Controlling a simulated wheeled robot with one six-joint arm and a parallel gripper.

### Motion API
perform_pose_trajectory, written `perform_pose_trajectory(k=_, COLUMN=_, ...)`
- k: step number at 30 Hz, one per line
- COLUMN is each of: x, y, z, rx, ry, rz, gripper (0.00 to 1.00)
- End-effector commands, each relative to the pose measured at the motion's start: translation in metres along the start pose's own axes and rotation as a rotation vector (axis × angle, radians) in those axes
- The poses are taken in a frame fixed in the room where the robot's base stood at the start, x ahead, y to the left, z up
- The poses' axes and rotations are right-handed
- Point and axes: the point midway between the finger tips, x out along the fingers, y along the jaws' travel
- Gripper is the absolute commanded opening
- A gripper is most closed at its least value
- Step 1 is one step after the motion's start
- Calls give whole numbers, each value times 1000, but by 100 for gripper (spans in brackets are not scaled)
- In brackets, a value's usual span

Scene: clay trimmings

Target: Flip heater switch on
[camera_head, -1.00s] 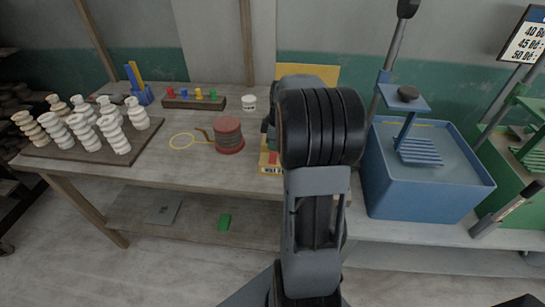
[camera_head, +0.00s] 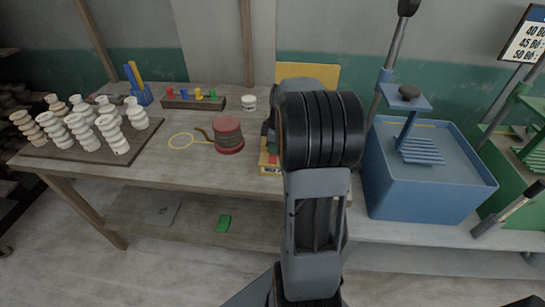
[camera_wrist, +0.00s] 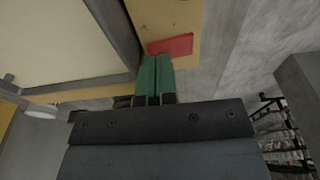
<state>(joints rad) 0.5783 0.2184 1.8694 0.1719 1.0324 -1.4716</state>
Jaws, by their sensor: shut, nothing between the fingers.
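A red rocker-like piece (camera_wrist: 171,45), which looks like the heater switch, sits on a yellow panel (camera_wrist: 165,17) in the wrist view. My gripper (camera_wrist: 155,66) is shut and empty, its green fingertips side by side just below the red piece's left part. I cannot tell whether they touch it, or which way the switch is set. In the head view the yellow heater base (camera_head: 268,170), with a printed label, shows at the table's front edge. My arm covers the rest of it and my gripper there.
A cream surface with a grey frame (camera_wrist: 120,45) lies close left of my fingertips. A blue tub (camera_head: 420,190) stands right.

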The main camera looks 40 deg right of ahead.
Motion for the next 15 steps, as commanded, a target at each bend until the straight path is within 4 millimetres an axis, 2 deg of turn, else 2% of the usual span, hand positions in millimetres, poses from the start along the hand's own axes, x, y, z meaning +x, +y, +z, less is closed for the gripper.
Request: perform_pose_trajectory(k=15, x=9, y=0, z=1, rx=0, ry=0, rz=-1, gripper=0)
